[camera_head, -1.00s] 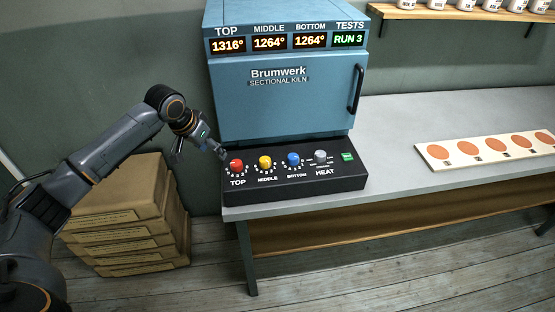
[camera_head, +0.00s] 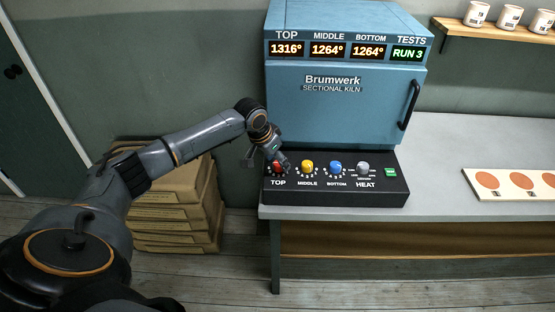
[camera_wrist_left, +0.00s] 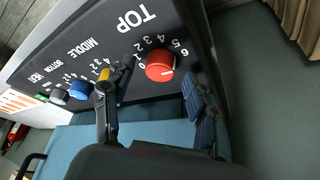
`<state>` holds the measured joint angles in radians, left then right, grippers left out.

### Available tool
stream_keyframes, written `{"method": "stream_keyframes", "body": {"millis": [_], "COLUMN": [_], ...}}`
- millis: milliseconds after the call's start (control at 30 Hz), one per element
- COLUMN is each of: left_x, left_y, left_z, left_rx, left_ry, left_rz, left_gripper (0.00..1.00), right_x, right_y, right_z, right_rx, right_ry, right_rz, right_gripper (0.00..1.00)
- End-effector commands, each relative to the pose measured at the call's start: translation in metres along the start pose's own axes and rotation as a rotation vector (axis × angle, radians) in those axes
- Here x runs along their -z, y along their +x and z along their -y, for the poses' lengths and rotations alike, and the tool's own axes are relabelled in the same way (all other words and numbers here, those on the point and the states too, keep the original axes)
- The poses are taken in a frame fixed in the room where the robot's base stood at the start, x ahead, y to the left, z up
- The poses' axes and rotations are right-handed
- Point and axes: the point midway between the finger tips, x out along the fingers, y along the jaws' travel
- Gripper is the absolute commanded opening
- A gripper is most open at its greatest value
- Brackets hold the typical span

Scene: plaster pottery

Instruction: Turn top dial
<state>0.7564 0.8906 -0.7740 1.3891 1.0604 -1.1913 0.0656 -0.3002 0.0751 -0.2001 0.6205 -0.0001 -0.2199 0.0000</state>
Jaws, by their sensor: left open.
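The red top dial (camera_head: 278,168) is at the left end of the black control panel (camera_head: 335,192), partly hidden by my left gripper in the head view. My left gripper (camera_head: 268,161) is open at the panel's left end, with one finger over the dial's area. In the left wrist view the red dial (camera_wrist_left: 160,66) shows whole between the two spread fingers of the left gripper (camera_wrist_left: 158,78), apart from both. One finger partly covers the yellow middle dial (camera_wrist_left: 103,74). The TOP display (camera_head: 286,48) reads 1316°. My right gripper is not in view.
The yellow dial (camera_head: 307,168), blue dial (camera_head: 335,168) and grey heat dial (camera_head: 363,169) stand in a row to the right, then a green button (camera_head: 390,172). The blue kiln (camera_head: 340,115) rises behind. Stacked boxes (camera_head: 175,222) stand on the floor at left.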

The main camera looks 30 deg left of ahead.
Motion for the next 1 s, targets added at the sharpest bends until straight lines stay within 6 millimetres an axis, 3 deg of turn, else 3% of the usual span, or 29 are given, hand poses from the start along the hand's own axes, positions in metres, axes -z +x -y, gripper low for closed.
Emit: {"method": "stream_keyframes", "body": {"millis": [400, 433, 700, 1000], "left_x": [0.0001, 0.0001, 0.0001, 0.0005], "left_y": [0.011, 0.0109, 0.0107, 0.0089], "left_z": [0.0002, 0.0002, 0.0003, -0.0005], "left_rx": [0.001, 0.001, 0.001, 0.013], "left_ry": [0.001, 0.001, 0.001, -0.029], "left_rz": [-0.001, -0.001, -0.001, 0.0], "left_gripper": [0.57, 0.55, 0.03, 0.03], "right_x": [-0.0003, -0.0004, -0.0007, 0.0], "right_y": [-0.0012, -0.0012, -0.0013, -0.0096], "right_z": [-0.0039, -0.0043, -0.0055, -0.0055], "right_rx": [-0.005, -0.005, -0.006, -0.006], "right_ry": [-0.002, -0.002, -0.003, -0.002], "right_rz": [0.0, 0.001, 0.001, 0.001], "right_gripper": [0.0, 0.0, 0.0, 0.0]}}
